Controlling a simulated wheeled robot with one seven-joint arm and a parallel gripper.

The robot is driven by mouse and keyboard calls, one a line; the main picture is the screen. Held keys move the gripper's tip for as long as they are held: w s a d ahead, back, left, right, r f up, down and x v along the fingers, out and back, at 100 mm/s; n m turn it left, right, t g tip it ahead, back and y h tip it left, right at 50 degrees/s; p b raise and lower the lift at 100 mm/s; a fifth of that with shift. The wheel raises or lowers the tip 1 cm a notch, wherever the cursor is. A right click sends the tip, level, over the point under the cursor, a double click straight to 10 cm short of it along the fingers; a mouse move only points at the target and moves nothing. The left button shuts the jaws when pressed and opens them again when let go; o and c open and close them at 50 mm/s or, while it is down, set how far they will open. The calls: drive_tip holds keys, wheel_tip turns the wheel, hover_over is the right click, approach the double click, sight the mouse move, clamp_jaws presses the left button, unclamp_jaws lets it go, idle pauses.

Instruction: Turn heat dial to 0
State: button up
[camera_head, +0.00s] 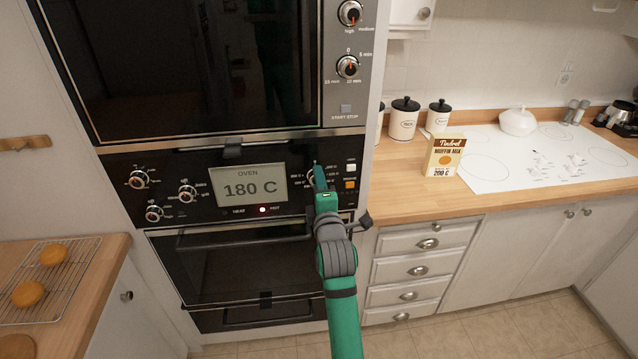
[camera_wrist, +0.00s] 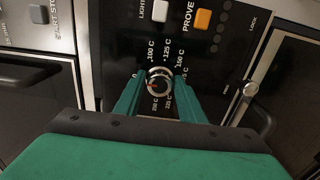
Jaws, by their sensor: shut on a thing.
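The heat dial (camera_wrist: 159,80) is a round silver knob ringed by temperature marks such as 100 C, 125 C and 150 C, in the middle of the wrist view. My gripper (camera_wrist: 158,90) is shut on it, with one green finger on each side. In the head view my gripper (camera_head: 320,180) reaches the right part of the oven panel and hides most of the dial. The oven display (camera_head: 248,188) reads 180 C. I cannot read exactly where the dial points.
White and orange PROVE (camera_wrist: 203,18) buttons sit above the dial. Other knobs (camera_head: 187,193) are left of the display. The oven door handle (camera_head: 245,241) runs below the panel. A counter (camera_head: 480,190) with a muffin mix box (camera_head: 444,155) is at right.

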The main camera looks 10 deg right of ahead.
idle(0.3)
drive_tip(key=o, duration=1)
drive_tip(key=s, duration=1.1)
drive_tip(key=shift+a, duration=0.15)
drive_tip(key=shift+w, duration=0.1)
drive_tip(key=s+a+f+m+g, duration=0.1)
drive_tip(key=s+a+f+m, duration=0.45)
drive_tip(key=s+f, duration=0.45)
drive_tip(key=s+a+f+m, duration=0.5)
drive_tip(key=s+f+m, duration=0.2)
drive_tip(key=s+f, duration=0.3)
drive_tip(key=s+f+m, duration=0.1)
drive_tip(key=s, duration=0.7)
drive_tip(key=s+a+m+g, duration=0.1)
drive_tip(key=s+m, duration=0.1)
drive_tip(key=s, duration=0.7)
drive_tip(key=s+f+m, duration=0.1)
drive_tip(key=s+m, duration=0.1)
drive_tip(key=s, duration=0.6)
drive_tip(key=shift+s+a+f+g+y, duration=0.15)
drive_tip(key=shift+s+f+g+y, duration=0.15)
drive_tip(key=shift+s, duration=0.1)
